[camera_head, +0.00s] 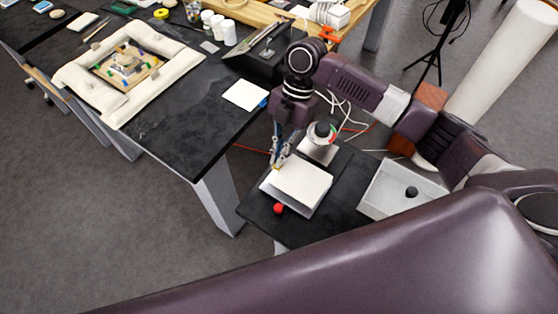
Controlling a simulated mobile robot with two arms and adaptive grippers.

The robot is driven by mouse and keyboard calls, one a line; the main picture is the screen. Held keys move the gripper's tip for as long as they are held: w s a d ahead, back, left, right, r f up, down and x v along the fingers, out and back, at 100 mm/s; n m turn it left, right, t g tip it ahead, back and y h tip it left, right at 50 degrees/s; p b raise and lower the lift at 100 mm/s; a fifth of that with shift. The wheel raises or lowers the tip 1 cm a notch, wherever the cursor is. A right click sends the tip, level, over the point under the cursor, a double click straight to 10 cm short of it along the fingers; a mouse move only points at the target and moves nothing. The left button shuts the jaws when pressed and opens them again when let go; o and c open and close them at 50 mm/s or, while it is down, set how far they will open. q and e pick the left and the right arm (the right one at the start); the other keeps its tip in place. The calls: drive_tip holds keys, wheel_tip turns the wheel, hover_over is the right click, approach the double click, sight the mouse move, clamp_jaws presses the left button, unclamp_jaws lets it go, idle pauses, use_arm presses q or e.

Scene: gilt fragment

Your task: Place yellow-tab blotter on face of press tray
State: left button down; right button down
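The yellow-tab blotter (299,184) is a white square sheet over the grey press tray (309,212) on the small dark table. The tray shows as a rim around the sheet, and a red knob (278,208) sits at its front edge. I cannot tell whether the sheet lies flat on the tray or slightly above it. My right gripper (279,160) points down at the sheet's upper-left edge, by a small yellow patch that looks like the tab. Its fingertips are too small to show whether they grip the tab. My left gripper is not in view.
A white sheet with a blue tab (245,95) lies on the big black table. A round weight (322,131) on a metal plate stands behind the tray. A pale bin (378,198) with a black knob is to the right. A padded frame (160,82) is far left.

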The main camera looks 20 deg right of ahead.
wheel_tip(320, 180, down, 4)
drive_tip(key=shift+r+p, duration=0.1)
drive_tip(key=shift+p, duration=0.25)
drive_tip(key=c, duration=2.2)
unclamp_jaws()
drive_tip(key=shift+o, duration=0.2)
drive_tip(key=shift+w+d+r+b, duration=0.2)
drive_tip(key=shift+r+b, duration=0.1)
drive_tip(key=shift+r, duration=0.2)
drive_tip(key=b+v, duration=0.3)
drive_tip(key=v, duration=0.8)
drive_tip(key=shift+s, duration=0.1)
